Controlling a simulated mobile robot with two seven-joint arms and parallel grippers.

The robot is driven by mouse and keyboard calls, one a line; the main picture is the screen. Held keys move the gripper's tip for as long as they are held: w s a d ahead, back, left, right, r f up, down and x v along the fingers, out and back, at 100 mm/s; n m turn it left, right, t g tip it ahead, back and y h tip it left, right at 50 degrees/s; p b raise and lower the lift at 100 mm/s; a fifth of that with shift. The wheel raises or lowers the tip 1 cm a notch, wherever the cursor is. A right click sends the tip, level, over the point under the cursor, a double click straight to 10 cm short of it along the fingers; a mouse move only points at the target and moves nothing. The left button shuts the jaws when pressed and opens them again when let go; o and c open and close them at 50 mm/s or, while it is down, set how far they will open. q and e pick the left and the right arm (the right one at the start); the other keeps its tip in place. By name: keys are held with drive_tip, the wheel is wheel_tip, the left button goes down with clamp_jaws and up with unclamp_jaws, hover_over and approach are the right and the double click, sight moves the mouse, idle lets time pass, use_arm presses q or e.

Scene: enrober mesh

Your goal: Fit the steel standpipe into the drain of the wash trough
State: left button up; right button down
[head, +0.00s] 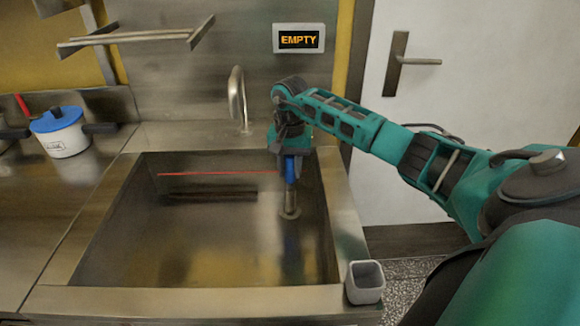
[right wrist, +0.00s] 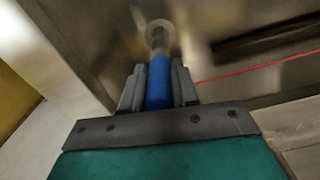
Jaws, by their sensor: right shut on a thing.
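The steel standpipe (head: 290,197) is upright near the right wall of the wash trough (head: 158,225), with a blue upper part (head: 291,168). My right gripper (head: 290,152) is shut on the blue part, which shows between its fingers in the right wrist view (right wrist: 159,85). The pipe's steel lower end meets the round drain (head: 289,213) on the trough floor. I cannot tell whether it is seated in the drain or just above it. The drain ring also shows past the pipe in the right wrist view (right wrist: 160,32). My left gripper is out of view.
A faucet (head: 238,98) stands behind the trough. A display (head: 298,38) on the back wall reads EMPTY. A red line (head: 215,173) runs along the trough's back wall. A grey cup (head: 364,282) sits at the front right corner; a white pot with blue lid (head: 60,132) stands left.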

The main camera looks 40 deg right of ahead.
drive_tip(key=shift+r, duration=0.1)
drive_tip(key=shift+f, duration=0.2)
drive_tip(key=c, duration=0.9)
unclamp_jaws()
drive_tip(key=shift+o, duration=0.2)
drive_tip(key=shift+r, duration=0.1)
wheel_tip(320, 180, up, 12)
drive_tip(key=shift+r, duration=0.1)
drive_tip(key=shift+a, duration=0.1)
